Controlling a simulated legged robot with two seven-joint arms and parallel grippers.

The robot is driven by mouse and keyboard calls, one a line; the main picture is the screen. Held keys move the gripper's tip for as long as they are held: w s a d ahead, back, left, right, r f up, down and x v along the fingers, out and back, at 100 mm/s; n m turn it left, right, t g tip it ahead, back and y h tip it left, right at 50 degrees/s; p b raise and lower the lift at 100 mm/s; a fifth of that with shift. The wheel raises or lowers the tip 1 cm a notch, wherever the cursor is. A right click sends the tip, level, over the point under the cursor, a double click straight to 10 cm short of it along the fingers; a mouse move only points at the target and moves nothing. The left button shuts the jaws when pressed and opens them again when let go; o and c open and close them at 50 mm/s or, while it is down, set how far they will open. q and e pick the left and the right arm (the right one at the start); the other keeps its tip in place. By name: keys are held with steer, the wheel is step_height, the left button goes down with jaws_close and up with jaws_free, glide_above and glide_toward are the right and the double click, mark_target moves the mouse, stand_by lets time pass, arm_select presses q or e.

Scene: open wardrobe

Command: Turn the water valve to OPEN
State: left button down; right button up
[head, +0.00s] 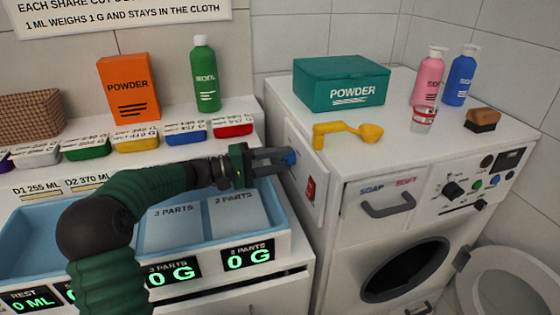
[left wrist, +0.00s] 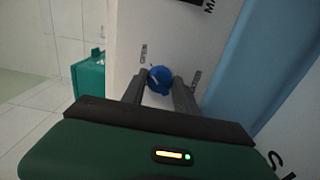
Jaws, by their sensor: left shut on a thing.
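The water valve is a small blue knob (head: 289,158) on the white panel at the side of the washing machine. In the left wrist view the blue knob (left wrist: 159,80) sits between the two finger ends, with a pale pointer mark on its face. Small labels stand on the panel to the left and right of it; the left one seems to read OPEN, the other is too small to read surely. My left gripper (head: 284,157) comes in from the left and is shut on the knob. My right gripper is not in view.
A red switch (head: 311,188) sits on the panel below the knob. The washing machine (head: 330,260) stands right, with a teal powder box (head: 340,84) and yellow scoop (head: 358,131) on top. A blue divided tray (head: 290,232) lies below my left arm.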

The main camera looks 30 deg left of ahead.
arm_select(q)
steer(key=shift+d+f, duration=0.1)
steer(key=shift+f, duration=0.15)
steer(key=c, duration=1)
jaws_free()
steer(key=shift+s, duration=0.1)
steer(key=shift+o, duration=0.2)
steer(key=shift+r, duration=0.1)
steer(key=p+v, duration=0.2)
steer(key=v, duration=1.4)
steer(key=shift+s+a+p, duration=0.25)
steer(key=shift+a+p, duration=0.05)
steer(key=shift+a, duration=0.05)
